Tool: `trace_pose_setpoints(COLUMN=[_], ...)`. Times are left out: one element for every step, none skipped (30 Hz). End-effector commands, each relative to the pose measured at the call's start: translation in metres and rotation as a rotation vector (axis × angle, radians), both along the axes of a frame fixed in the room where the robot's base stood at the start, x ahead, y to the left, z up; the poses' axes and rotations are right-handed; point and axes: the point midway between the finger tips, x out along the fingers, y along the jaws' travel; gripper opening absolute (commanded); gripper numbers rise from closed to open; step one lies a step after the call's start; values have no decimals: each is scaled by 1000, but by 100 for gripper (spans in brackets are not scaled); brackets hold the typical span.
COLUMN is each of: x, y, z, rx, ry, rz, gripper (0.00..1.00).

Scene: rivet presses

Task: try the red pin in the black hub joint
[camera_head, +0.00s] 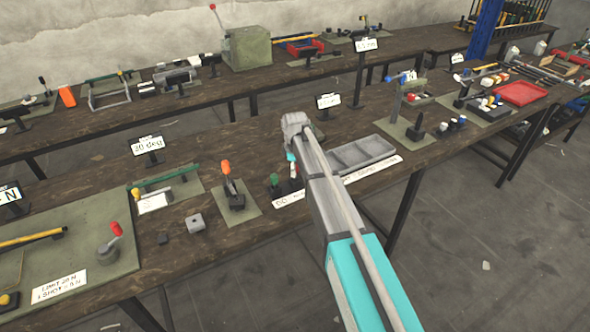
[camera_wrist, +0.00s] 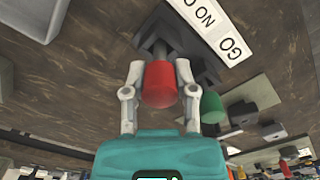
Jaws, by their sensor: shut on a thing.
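In the wrist view my gripper (camera_wrist: 159,72) is shut on the red pin (camera_wrist: 160,87), one finger on each side of its red head. The pin's dark shank (camera_wrist: 160,47) runs down to a black block (camera_wrist: 170,28); I cannot tell whether it sits in it or is just above it. I cannot tell which black block is the hub joint.
A white label reading GO and NO GO (camera_wrist: 215,28) lies beside the blocks. A grey compartment tray (camera_head: 360,153) is right of my arm.

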Motion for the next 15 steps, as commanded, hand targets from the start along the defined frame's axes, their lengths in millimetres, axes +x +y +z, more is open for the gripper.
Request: trace_pose_setpoints(x=[0, 0, 0, 0, 0, 0, 0, 0, 0, 0, 0, 0, 0, 0, 0], y=[0, 0, 0, 0, 0, 0, 0, 0, 0, 0, 0, 0, 0, 0, 0], z=[-2, -2, -3, -4, -4, -5, -5, -6, -7, -7, -8, -8, -9, -9, -10], rx=[0, 0, 0, 0, 0, 0, 0, 0, 0, 0, 0, 0, 0, 0, 0], ry=[0, 0, 0, 0, 0, 0, 0, 0, 0, 0, 0, 0, 0, 0, 0], rz=[0, 0, 0, 0, 0, 0, 0, 0, 0, 0, 0, 0, 0, 0, 0], gripper=[0, 0, 0, 0, 0, 0, 0, 0, 0, 0, 0, 0, 0, 0, 0])
